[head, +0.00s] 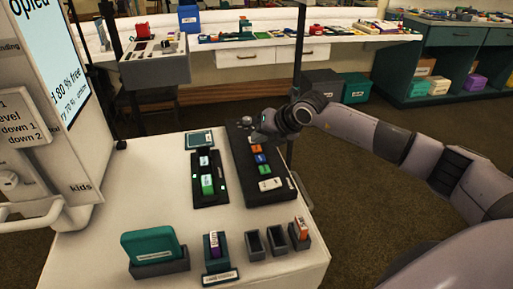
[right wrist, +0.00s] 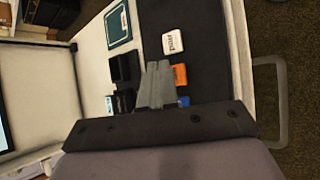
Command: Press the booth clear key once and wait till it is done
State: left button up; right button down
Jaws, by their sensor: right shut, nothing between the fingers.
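A dark key panel (head: 240,152) lies on the white table, with an orange key (head: 257,148), a blue key (head: 260,158), a green key (head: 262,169) and a white key (head: 270,184) in a row. In the right wrist view another white key (right wrist: 173,41) shows at the far end, beyond the orange key (right wrist: 180,75); its label is too small to read. I cannot tell which key is the clear key. My right gripper (head: 257,135) is shut and empty over the panel's far part; its fingertips (right wrist: 158,72) show beside the orange key. Contact cannot be told. My left gripper is out of view.
Left of the panel stands a black holder (head: 196,190) with a green block, and a teal square (head: 199,139) lies behind it. Teal, purple and orange pieces sit in small stands along the table's front. A white kiosk (head: 80,160) stands at the left.

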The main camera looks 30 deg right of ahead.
aim_at(260, 149)
jog(key=shift+f, duration=0.1)
jog(key=shift+f+b, duration=0.35)
jog(key=shift+b, duration=0.05)
jog(key=shift+f+b, duration=0.3)
jog(key=shift+f, duration=0.1)
dwell(0.6)
jog(key=shift+r, duration=0.1)
dwell(0.3)
jog(key=shift+r+p, duration=0.55)
jog(key=shift+r, duration=0.15)
jog(key=shift+r, duration=0.15)
jog(key=shift+r+p, duration=1.7)
jog(key=shift+r, duration=0.75)
jog(key=shift+f, duration=0.1)
